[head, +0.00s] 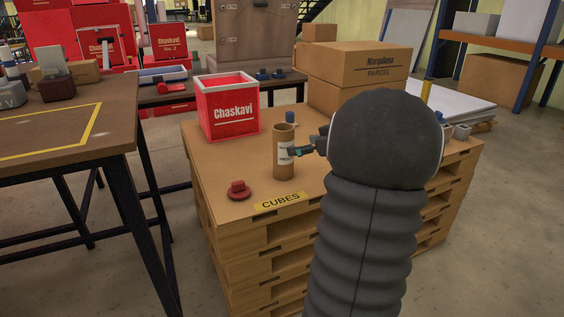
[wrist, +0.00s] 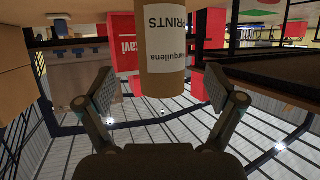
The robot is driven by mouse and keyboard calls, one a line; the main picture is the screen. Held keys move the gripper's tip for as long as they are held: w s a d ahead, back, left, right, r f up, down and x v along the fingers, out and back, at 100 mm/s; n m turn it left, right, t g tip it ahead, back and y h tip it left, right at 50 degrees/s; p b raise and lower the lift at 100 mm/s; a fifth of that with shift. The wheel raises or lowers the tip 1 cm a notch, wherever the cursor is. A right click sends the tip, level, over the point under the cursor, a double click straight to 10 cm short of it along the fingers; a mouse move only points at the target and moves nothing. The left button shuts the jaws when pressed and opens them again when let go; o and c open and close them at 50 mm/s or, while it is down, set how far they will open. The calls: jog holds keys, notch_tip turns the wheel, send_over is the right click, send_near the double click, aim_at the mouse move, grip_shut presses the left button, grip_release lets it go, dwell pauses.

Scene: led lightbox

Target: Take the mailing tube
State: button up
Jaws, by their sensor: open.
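The mailing tube (head: 284,170) is a brown cardboard cylinder with a white label. It stands upright on the pallet-stack top (head: 222,168), behind the yellow CUBES strip. My gripper (head: 307,146) is at its right side, with a dark fingertip overlapping the tube's label in the head view; my arm hides much of the gripper. In the wrist view, which looks upside down, the tube (wrist: 163,82) comes down from the top centre, with "PRINTS" on its label. The open fingers (wrist: 161,90) lie on either side of it, with visible gaps.
A red Chaskavi box (head: 230,108) stands behind left of the tube. A red knobbed object (head: 238,190) lies in front left, and a small blue object (head: 291,116) behind. Large parcel boxes (head: 358,68) stand at the back. Bare top lies left of the tube.

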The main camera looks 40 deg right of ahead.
aim_at(283, 148)
jog(key=shift+b+x, duration=0.65)
jog(key=shift+x, duration=3.5)
jog(key=shift+a, duration=0.1)
jog(key=c, duration=1.6)
